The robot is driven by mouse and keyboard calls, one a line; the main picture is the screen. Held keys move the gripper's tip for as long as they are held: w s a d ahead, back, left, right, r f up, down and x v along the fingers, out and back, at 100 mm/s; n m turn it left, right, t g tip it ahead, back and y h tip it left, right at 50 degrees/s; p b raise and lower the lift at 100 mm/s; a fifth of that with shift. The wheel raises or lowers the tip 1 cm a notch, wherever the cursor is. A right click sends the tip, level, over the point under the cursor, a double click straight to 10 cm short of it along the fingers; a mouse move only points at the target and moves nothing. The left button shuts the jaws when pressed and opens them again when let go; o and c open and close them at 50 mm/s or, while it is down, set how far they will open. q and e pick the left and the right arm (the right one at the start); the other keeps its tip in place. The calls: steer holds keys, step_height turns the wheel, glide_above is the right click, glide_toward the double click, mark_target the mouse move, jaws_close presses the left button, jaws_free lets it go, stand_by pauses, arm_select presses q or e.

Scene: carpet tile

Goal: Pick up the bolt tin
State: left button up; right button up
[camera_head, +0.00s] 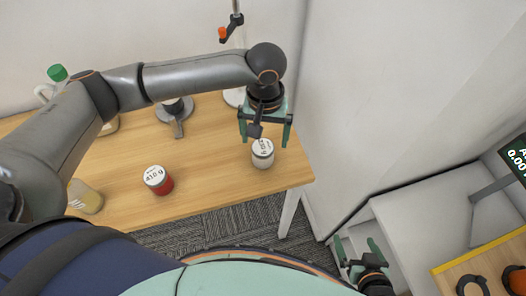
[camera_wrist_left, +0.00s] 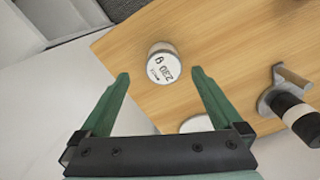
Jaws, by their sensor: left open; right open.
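A small pale tin (camera_head: 262,153) stands upright near the right end of the wooden table. In the left wrist view, the tin (camera_wrist_left: 162,62) has a white lid with "230 g" on it; the smaller print is unreadable. A second tin (camera_head: 158,181), red with a white lid marked "410 g", stands further left. I cannot read which one is labelled bolt. My left gripper (camera_head: 264,130) is open and empty above the pale tin. In its wrist view, the tin appears between and just beyond the fingertips (camera_wrist_left: 160,74). My right gripper (camera_head: 356,242) is open and empty, off the table at lower right.
A white bench (camera_head: 425,215) and a wooden rack (camera_head: 448,278) are at right. Table space between the tins is clear.

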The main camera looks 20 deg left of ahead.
mark_target(263, 147)
arm_select(q)
steer(key=f, duration=0.6)
steer(key=shift+w+a+f, duration=0.25)
steer(key=shift+w+a, duration=0.1)
steer(key=c, duration=1.5)
steer(key=shift+r, duration=0.1)
jaws_close()
steer(key=shift+r, duration=0.1)
